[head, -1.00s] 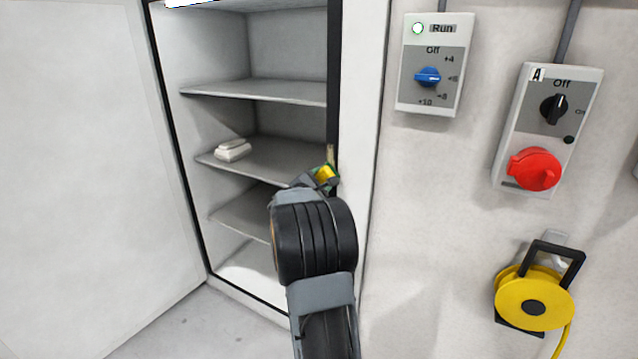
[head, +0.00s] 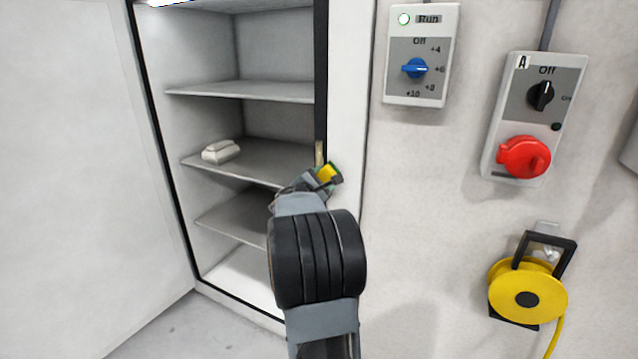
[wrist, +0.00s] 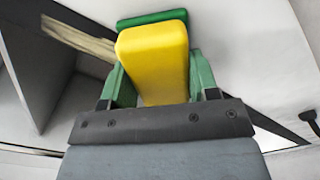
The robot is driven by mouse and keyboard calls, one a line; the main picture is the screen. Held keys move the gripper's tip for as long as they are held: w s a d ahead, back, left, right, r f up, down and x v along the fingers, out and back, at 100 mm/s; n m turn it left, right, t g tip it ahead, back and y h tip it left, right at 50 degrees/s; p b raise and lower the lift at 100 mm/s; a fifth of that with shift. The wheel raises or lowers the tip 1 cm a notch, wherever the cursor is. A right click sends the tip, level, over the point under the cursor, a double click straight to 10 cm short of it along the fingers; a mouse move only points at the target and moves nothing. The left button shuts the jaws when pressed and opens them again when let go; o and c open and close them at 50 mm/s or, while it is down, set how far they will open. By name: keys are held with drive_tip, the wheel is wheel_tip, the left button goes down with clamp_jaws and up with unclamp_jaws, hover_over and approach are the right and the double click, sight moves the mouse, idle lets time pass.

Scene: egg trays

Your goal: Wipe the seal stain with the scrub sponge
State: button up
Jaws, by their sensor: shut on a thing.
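The scrub sponge (head: 329,173) is yellow with a green scouring side. My gripper (head: 318,180) is shut on it. In the wrist view the sponge (wrist: 155,60) stands out between the green fingers of my gripper (wrist: 157,85), its green layer on the far side. The seal stain (head: 319,152) is a tan smear on the dark door seal (head: 321,70) along the cabinet's right edge. It also shows in the wrist view (wrist: 76,38), left of the sponge. The sponge is just below and right of the visible stain, over the white frame. I cannot tell whether it touches.
The open cabinet has several grey shelves (head: 240,91), with a pale wrapped block (head: 221,151) on one. Its white door (head: 65,180) stands open at left. Right of the frame are a blue-knob control box (head: 420,55), a red-socket switch box (head: 535,110) and a yellow cable reel (head: 528,295).

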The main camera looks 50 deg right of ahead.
sight(327, 154)
drive_tip(key=shift+d+r+p, duration=0.1)
drive_tip(key=shift+r+p, duration=0.45)
drive_tip(key=shift+r, duration=0.6)
drive_tip(key=shift+w+a, duration=0.25)
drive_tip(key=shift+w, duration=0.75)
drive_tip(key=shift+w+a, duration=0.25)
drive_tip(key=shift+w, duration=0.75)
drive_tip(key=shift+a+r+p, duration=0.1)
drive_tip(key=shift+r+p, duration=0.65)
drive_tip(key=shift+r, duration=0.3)
drive_tip(key=shift+s+d+f+b, duration=0.1)
drive_tip(key=shift+s+d+b, duration=0.05)
drive_tip(key=shift+s+b, duration=0.3)
drive_tip(key=shift+s+d+f+b, duration=0.1)
drive_tip(key=shift+s+d+b, duration=0.05)
drive_tip(key=shift+s+b, duration=0.3)
drive_tip(key=shift+s+d+r+b, duration=0.15)
drive_tip(key=shift+s+b, duration=0.2)
drive_tip(key=shift+s, duration=0.2)
drive_tip(key=shift+s+d+r+b, duration=0.15)
drive_tip(key=shift+s+b, duration=0.15)
drive_tip(key=shift+s, duration=0.2)
drive_tip(key=shift+r+p, duration=0.75)
drive_tip(key=shift+r, duration=0.3)
drive_tip(key=shift+w+a+p, duration=0.15)
drive_tip(key=shift+w+a, duration=0.15)
drive_tip(key=shift+w, duration=0.7)
drive_tip(key=shift+w+a+p, duration=0.15)
drive_tip(key=shift+w+a, duration=0.15)
drive_tip(key=shift+w, duration=0.65)
